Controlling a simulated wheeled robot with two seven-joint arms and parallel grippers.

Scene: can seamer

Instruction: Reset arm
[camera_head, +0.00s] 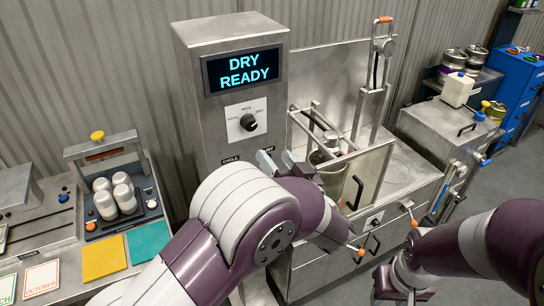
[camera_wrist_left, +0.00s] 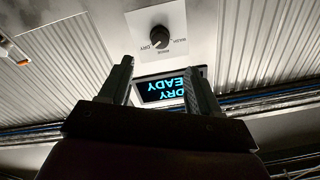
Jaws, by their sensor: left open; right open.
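My left gripper (camera_head: 277,160) is in front of the steel control cabinet (camera_head: 188,90), below its dial. Its fingers are apart and empty. The left wrist view shows the open fingers (camera_wrist_left: 160,82) with the dial (camera_wrist_left: 160,37) and the display (camera_wrist_left: 160,90) beyond them, upside down. In the head view the black dial (camera_head: 248,122) sits below the display (camera_head: 243,69), which reads "DRY READY". My left arm hides the lower cabinet front. My right gripper (camera_head: 405,292) is low at the bottom right, open, away from the machine and partly cut off by the frame edge.
A steel basin machine with a clear panel (camera_head: 371,176) and upright lever (camera_head: 375,85) stands right of the cabinet. At left a bench holds several cans (camera_head: 116,195), a yellow card (camera_head: 104,257) and a teal card (camera_head: 149,241). Kegs (camera_head: 453,60) stand back right. Floor shows at right.

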